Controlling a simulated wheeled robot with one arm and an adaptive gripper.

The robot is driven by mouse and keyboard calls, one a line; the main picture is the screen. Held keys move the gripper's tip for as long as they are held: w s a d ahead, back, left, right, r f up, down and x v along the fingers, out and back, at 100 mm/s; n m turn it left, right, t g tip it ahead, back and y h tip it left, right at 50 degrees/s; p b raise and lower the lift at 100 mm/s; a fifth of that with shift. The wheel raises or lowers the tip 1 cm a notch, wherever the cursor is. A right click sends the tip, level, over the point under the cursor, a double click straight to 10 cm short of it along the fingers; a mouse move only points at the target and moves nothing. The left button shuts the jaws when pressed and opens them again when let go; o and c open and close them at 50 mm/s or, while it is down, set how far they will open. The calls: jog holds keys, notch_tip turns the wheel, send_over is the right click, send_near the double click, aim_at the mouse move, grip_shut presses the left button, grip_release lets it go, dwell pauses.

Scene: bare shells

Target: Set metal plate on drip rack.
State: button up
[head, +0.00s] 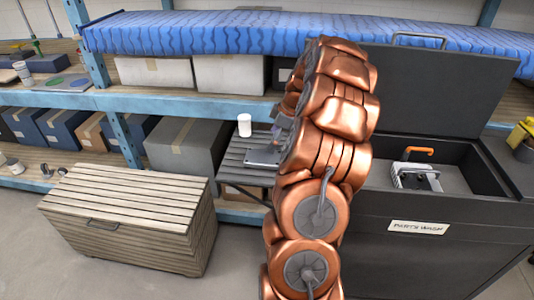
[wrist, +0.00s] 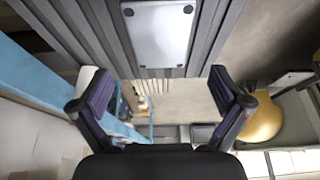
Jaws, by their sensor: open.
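The metal plate (head: 263,156) is a flat, pale grey rectangle with dark round spots at its corners. It lies flat on the dark slatted drip rack (head: 240,174), left of my copper arm in the head view. In the wrist view the plate (wrist: 160,32) is at the top middle, on the grey slats of the rack (wrist: 87,25). My gripper (wrist: 160,88) is open and empty, its two fingers spread wide and apart from the plate. In the head view my arm hides much of the gripper and the rack's right side.
A white canister (head: 244,125) stands by the rack's back. A dark parts washer (head: 420,240) with its lid raised is at right, holding a grey metal part (head: 415,178) near an orange handle (head: 418,151). A slatted wooden chest (head: 125,225) stands at left. Blue shelving is behind.

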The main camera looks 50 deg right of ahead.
jog(key=shift+b+v, duration=0.5)
jog(key=shift+v, duration=2.05)
jog(key=s+a+r+m+g, duration=0.1)
jog(key=s+a+r+g, duration=0.1)
jog(key=a, duration=1.3)
jog(key=s+a+r+m+g, duration=0.1)
jog(key=s+a, duration=0.1)
jog(key=a, duration=1.2)
jog(key=s+a+f+m+g+h, duration=0.1)
jog(key=s+a, duration=0.4)
jog(key=s, duration=0.5)
jog(key=s+a+f+m+g+h, duration=0.1)
jog(key=s+a+f+m, duration=0.2)
jog(key=s+a, duration=0.3)
jog(key=s+m, duration=0.1)
jog(key=s, duration=0.4)
jog(key=shift+a+f+g+h, duration=0.15)
jog(key=shift+f+g+h, duration=0.15)
jog(key=shift+f, duration=0.05)
